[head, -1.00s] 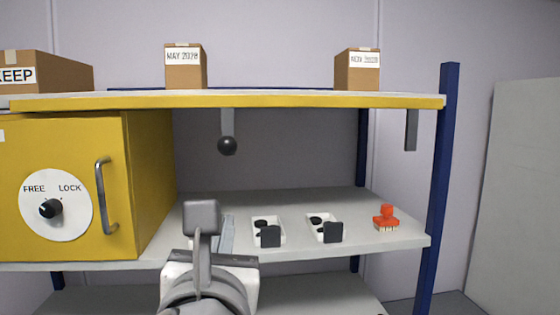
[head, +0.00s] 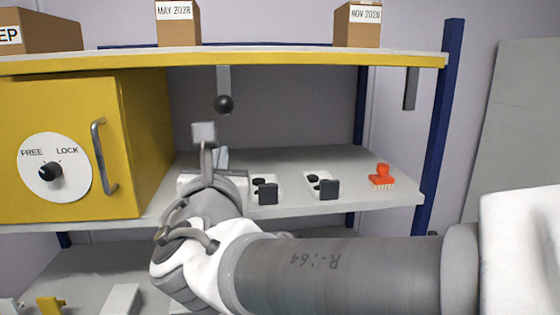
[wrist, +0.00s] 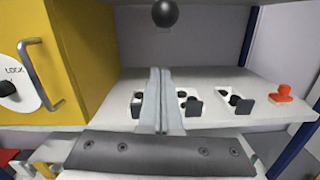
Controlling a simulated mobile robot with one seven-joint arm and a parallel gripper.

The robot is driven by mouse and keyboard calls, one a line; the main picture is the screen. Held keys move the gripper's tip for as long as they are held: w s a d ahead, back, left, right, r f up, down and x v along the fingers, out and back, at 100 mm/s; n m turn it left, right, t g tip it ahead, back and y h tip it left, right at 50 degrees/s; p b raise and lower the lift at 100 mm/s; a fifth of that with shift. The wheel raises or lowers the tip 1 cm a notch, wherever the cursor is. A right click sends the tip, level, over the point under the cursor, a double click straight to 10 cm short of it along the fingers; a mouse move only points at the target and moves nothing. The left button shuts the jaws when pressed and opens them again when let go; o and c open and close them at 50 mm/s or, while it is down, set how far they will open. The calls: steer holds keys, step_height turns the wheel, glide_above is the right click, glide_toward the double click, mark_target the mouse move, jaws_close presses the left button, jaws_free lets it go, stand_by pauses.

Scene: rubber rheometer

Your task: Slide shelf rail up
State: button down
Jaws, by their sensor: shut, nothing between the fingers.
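The upper shelf has a yellow front rail (head: 300,60) running across its edge. A grey bar (head: 223,80) hangs from under it and ends in a black ball knob (head: 224,104). The knob also shows at the top of the wrist view (wrist: 165,13). My gripper (head: 222,157) is over the lower shelf, below the knob and apart from it, partly hidden behind my wrist. In the wrist view my gripper (wrist: 160,74) has its two fingers together and holds nothing. A second grey bar (head: 410,88) hangs at the right end, with no knob visible.
A yellow cabinet (head: 60,110) with a handle (head: 104,156) and FREE/LOCK dial (head: 50,171) stands left. White trays (head: 322,185) with black parts and a red brush (head: 381,176) lie on the lower shelf (head: 350,160). Cartons (head: 358,25) stand on top. A blue post (head: 440,120) bounds the right.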

steer(key=shift+w+r+p, duration=0.3)
steer(key=shift+r+p, duration=0.1)
steer(key=shift+r, duration=0.25)
steer(key=shift+w+r+p, duration=0.25)
steer(key=shift+r+p, duration=0.1)
steer(key=shift+r, duration=0.35)
steer(key=shift+w+r+p, duration=0.3)
steer(key=shift+r+p, duration=0.1)
steer(key=shift+r, duration=0.25)
step_height(320, 180, up, 5)
steer(key=shift+r+p, duration=0.15)
steer(key=shift+p, duration=0.7)
